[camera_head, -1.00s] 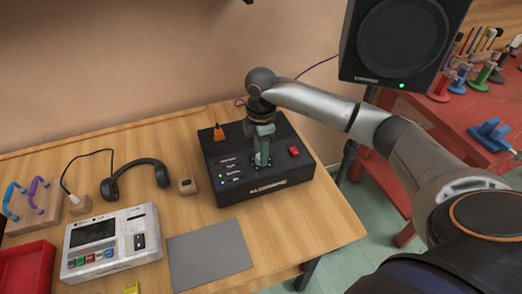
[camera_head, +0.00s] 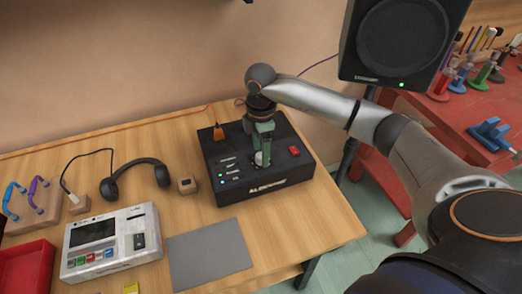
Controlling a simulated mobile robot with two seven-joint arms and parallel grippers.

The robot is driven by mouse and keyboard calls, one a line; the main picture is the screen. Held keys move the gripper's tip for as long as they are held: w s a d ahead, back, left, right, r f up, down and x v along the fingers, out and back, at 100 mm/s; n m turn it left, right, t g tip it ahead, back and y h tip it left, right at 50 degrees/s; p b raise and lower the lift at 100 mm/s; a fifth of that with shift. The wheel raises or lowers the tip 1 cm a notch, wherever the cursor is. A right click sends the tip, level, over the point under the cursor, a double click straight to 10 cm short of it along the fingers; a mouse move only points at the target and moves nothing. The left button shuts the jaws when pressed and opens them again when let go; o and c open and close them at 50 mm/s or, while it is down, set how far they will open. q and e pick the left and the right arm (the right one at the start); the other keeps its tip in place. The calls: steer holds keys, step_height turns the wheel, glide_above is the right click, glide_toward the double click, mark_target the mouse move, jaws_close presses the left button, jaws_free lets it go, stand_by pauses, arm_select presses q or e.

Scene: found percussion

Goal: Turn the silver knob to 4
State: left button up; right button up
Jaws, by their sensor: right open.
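The silver knob (camera_head: 260,159) is on the top of a black box (camera_head: 235,190) at the table's right side. My right gripper (camera_head: 262,150) points down over the knob, and its green-grey fingers are open with the knob at their tips. The fingers hide part of the knob and its dial marks, so I cannot read its setting. I cannot tell whether the fingers touch it. My left gripper does not show.
The box also bears an orange part (camera_head: 219,132), a red button (camera_head: 294,151) and several sliders. A grey mat (camera_head: 208,254), a white device (camera_head: 110,243), headphones (camera_head: 135,172) and a red tray (camera_head: 27,270) share the table. A speaker (camera_head: 400,40) stands behind my right arm.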

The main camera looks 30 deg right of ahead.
step_height(320, 180, up, 12)
steer(key=shift+b, duration=0.4)
steer(key=shift+f, duration=0.1)
stand_by(0.3)
